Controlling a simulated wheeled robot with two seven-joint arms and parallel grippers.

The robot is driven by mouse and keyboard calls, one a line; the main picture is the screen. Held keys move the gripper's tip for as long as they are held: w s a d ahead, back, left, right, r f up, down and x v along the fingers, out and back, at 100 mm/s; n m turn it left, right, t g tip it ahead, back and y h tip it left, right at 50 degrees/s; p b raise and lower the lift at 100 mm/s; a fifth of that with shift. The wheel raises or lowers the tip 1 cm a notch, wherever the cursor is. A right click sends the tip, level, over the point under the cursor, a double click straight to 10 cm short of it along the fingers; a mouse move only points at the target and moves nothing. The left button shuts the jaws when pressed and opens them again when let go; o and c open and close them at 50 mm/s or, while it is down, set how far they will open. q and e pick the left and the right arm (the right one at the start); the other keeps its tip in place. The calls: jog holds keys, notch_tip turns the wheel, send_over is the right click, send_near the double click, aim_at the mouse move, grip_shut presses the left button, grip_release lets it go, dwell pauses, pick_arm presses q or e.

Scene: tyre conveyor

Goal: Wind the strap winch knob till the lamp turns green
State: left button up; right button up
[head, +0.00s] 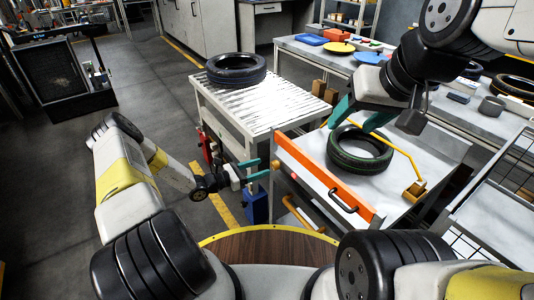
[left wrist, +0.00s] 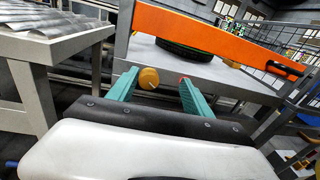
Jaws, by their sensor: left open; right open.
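The round orange-brown knob (left wrist: 149,78) sits below the orange bar in the left wrist view, between my left gripper's teal fingertips (left wrist: 157,84) and slightly beyond them. In the head view the knob (head: 275,164) is at the left end of the orange bar (head: 325,183), just past my left gripper (head: 260,169). The left gripper is open; I cannot tell whether a finger touches the knob. A small lamp (head: 294,177) beside the knob looks red. My right gripper (head: 359,115) is open and empty above the far side of the tyre (head: 360,152).
The tyre lies on a pale table behind the orange bar, beside a bent yellow arm (head: 404,153). A roller conveyor (head: 265,105) with another tyre (head: 236,72) is to the left. A wire rack (head: 510,185) stands at the right.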

aim_at(272, 166)
pick_arm(q)
jog(key=w+d+f, duration=0.1)
jog(key=w+d+f+n+t, duration=0.1)
jog(key=w+d, duration=0.1)
jog(key=w+d+f+n, duration=0.1)
jog(key=d, duration=0.1)
jog(key=shift+w+f+t+y, duration=0.1)
jog(key=shift+w+t+y, duration=0.2)
jog(key=shift+t, duration=0.1)
grip_shut()
